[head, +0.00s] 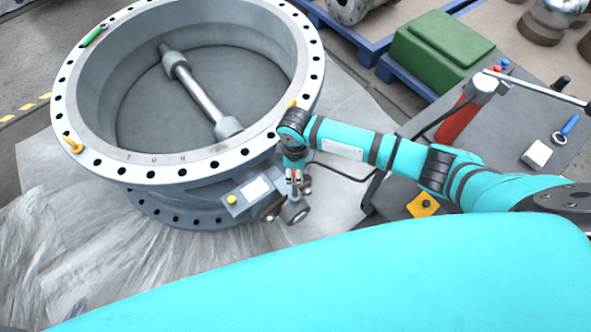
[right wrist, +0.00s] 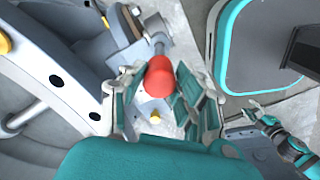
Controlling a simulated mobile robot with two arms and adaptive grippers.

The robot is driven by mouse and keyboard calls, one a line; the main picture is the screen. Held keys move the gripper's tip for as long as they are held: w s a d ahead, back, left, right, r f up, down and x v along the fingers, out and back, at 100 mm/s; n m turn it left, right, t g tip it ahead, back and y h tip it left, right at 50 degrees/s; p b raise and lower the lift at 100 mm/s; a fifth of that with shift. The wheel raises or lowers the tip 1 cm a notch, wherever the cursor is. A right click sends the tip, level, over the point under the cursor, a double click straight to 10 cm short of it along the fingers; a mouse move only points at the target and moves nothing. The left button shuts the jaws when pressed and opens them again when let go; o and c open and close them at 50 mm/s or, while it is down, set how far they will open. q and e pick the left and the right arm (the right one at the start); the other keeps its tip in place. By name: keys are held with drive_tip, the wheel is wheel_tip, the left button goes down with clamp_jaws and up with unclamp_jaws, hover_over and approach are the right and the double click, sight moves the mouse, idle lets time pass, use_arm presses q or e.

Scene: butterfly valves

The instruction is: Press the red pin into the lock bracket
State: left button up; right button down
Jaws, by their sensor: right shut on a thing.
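The red pin (right wrist: 158,77) has a rounded red head and shows between the fingers of my right gripper (right wrist: 160,100) in the right wrist view. The gripper is shut on it. In the head view my right gripper (head: 294,178) points down at the front right side of the large grey valve (head: 170,172), just above small grey metal fittings (head: 297,212). I cannot pick out the lock bracket for certain among these fittings, and cannot tell how deep the pin sits. At the right edge of the right wrist view, a small teal arm ends in a gripper (right wrist: 258,112), apparently my left; its opening is unclear.
The valve's bolt-holed flange carries a yellow piece (head: 73,145) and a green-handled tool (head: 93,36). A grey bench (head: 500,140) with a red cylinder (head: 458,120) and a white box (head: 536,155) stands right. A green case (head: 440,48) lies behind. Crumpled sheeting covers the front floor.

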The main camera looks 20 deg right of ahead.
sight(295, 189)
drive_tip(key=shift+p, duration=0.4)
idle(0.3)
idle(0.4)
drive_tip(key=shift+f+b, duration=2.7)
drive_tip(key=shift+f, duration=1.9)
drive_tip(key=shift+f+b, duration=0.6)
drive_tip(key=shift+f, duration=0.3)
drive_tip(key=c, duration=0.9)
unclamp_jaws()
drive_tip(key=shift+o, duration=0.7)
drive_tip(key=o, duration=0.4)
drive_tip(key=shift+r, duration=0.1)
